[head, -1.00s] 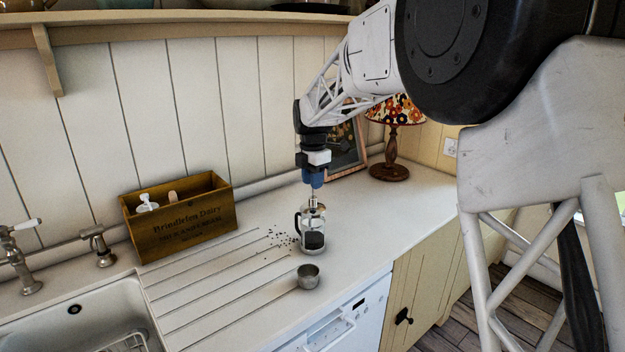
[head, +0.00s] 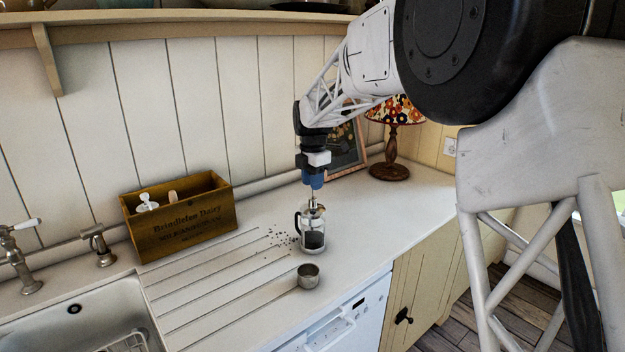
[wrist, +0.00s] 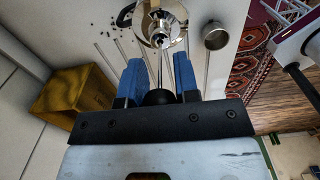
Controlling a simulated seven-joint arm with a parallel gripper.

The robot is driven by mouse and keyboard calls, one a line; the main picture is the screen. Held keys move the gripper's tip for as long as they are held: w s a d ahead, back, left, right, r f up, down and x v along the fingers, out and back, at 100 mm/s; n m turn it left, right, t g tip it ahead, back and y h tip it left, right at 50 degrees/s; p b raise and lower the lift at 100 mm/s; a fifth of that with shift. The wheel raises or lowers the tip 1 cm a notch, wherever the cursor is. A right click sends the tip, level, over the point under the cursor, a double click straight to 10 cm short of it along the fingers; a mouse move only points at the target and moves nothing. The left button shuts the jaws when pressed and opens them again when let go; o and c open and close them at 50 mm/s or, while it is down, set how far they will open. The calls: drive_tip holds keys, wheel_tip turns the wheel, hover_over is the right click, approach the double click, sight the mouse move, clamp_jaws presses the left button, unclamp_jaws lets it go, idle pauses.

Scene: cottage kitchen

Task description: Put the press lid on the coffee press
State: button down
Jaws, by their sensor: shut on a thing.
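The coffee press (head: 313,232), a glass jug with a dark handle and dark coffee in its lower part, stands upright on the white counter. My gripper (head: 312,184) is directly above it, pointing down. In the wrist view the blue fingers (wrist: 160,82) are shut on the dark knob (wrist: 158,97) of the press lid. The lid's thin rod runs from the knob to the shiny lid (wrist: 161,24), which is at the mouth of the press. Whether the lid is fully seated on the rim I cannot tell.
A small metal cup (head: 308,276) stands in front of the press. Coffee beans (head: 277,238) lie scattered left of it. A wooden crate (head: 180,216) stands at the left near the sink (head: 85,312). A lamp (head: 390,172) and a picture frame (head: 346,150) stand behind.

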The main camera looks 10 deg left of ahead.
drive_tip(key=shift+f, duration=0.4)
drive_tip(key=c, duration=1.1)
unclamp_jaws()
drive_tip(key=shift+r, duration=5.5)
